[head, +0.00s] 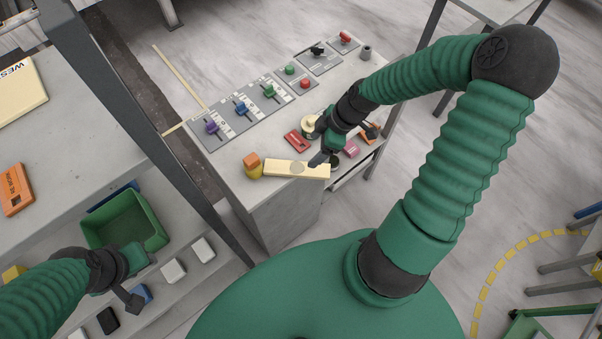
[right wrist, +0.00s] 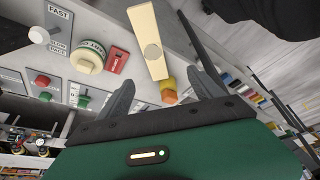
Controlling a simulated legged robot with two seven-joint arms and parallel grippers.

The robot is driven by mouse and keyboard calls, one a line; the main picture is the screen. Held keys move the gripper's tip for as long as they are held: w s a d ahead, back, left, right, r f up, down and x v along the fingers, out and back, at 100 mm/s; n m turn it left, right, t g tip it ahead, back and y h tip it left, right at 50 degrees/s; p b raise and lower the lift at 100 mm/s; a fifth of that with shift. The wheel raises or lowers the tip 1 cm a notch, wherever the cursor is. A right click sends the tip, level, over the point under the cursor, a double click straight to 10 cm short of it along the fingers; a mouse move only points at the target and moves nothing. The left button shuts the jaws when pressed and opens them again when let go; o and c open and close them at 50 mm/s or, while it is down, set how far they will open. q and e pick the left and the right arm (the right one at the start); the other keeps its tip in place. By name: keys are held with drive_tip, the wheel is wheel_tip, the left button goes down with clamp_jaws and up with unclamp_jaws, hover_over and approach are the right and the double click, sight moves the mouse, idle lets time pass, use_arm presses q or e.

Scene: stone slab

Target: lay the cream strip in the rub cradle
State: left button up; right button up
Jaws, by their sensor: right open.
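The cream strip (head: 282,168) lies along the front edge of the stone slab, with a round darker patch near its middle. It also shows in the right wrist view (right wrist: 146,25), running lengthwise toward the gap between my fingers. My right gripper (head: 326,153) is open and empty, above the slab near the strip's right end; both fingers show apart in the right wrist view (right wrist: 163,88). I cannot make out which thing is the rub cradle. My left gripper (head: 140,278) is at the lower left beside the green bin, far from the strip; its opening is unclear.
An orange and yellow piece (head: 252,165) stands at the strip's left end. A red block (head: 296,141) and cream dial (head: 309,122) are behind the strip. Lever panels (head: 240,108) line the slab's far side. A green bin (head: 127,221) and dark post (head: 135,120) are left.

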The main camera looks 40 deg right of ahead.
hover_over(297, 168)
drive_tip(key=s+d, duration=0.1)
drive_tip(key=d, duration=0.1)
wheel_tip(297, 168, down, 11)
drive_tip(key=shift+s+d+f, duration=0.1)
drive_tip(key=shift+d, duration=0.05)
drive_tip(key=shift+a+f, duration=0.15)
drive_tip(key=shift+a, duration=0.2)
drive_tip(key=p+x, duration=0.1)
drive_tip(key=x, duration=0.3)
drive_tip(key=shift+s+a+p, duration=0.2)
drive_tip(key=shift+a+p, duration=0.15)
drive_tip(key=shift+p, duration=0.05)
drive_tip(key=shift+w+f, duration=0.15)
drive_tip(key=shift+f, duration=0.05)
drive_tip(key=shift+w+d+f, duration=0.1)
drive_tip(key=shift+d+f, duration=0.1)
drive_tip(key=shift+d, duration=0.45)
drive_tip(key=c, duration=0.5)
use_arm(q)
drive_tip(key=shift+w+d+r, duration=0.3)
drive_tip(key=shift+d+r, duration=0.5)
use_arm(e)
drive_tip(key=shift+a+r, duration=0.1)
drive_tip(key=shift+a, duration=0.15)
clamp_jaws()
